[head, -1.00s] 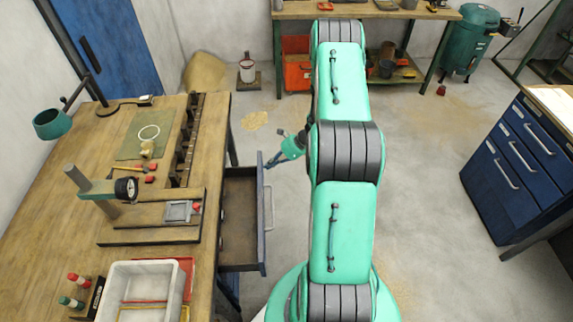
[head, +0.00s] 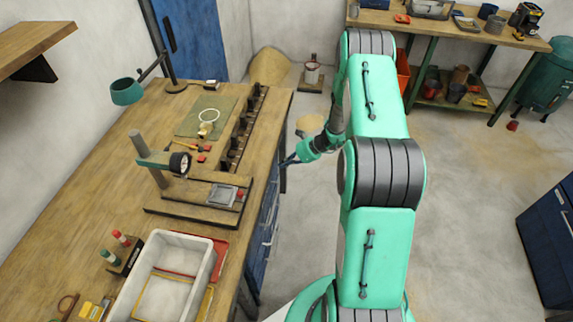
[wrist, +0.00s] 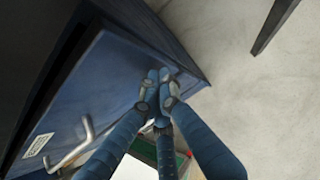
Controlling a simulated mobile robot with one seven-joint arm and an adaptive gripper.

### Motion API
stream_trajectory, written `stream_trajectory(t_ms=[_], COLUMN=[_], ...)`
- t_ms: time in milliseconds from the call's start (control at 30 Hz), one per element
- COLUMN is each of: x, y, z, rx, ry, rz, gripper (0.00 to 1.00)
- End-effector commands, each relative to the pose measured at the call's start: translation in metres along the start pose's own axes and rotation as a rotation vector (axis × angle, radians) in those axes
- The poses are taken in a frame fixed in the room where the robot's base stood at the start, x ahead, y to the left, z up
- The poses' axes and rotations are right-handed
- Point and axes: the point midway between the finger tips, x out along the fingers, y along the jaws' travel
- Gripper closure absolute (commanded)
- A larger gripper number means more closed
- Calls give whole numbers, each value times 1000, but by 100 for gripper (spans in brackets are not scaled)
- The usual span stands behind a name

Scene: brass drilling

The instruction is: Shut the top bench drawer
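The wooden workbench (head: 92,205) stands at left in the head view, with a blue drawer front (head: 270,212) on its right side. The top drawer no longer sticks out past the bench edge there. In the wrist view the blue drawer front (wrist: 105,92) fills the left, with a metal handle (wrist: 78,150) and a white label. A narrow dark gap shows along its edge; I cannot tell if it is fully flush. My gripper (head: 288,161) is at the far end of the drawer front. In the wrist view its fingertips (wrist: 160,78) are together, against or very near the front, away from the handle.
A drill stand (head: 165,165), a white tray (head: 205,262) and small parts sit on the bench. A second bench (head: 435,28) is at the back, a blue cabinet (head: 545,235) at right.

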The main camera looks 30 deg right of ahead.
Motion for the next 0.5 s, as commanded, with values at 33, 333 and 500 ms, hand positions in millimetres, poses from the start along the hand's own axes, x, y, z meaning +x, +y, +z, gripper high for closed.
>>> stream_trajectory(t_ms=[33, 333, 500], x=[1, 1, -5], y=[0, 0, 0], z=[2, 2, -4], rx=[-2, -3, -3], ry=[-3, -4, -3], rz=[2, 2, 2], gripper=[100, 100, 100])
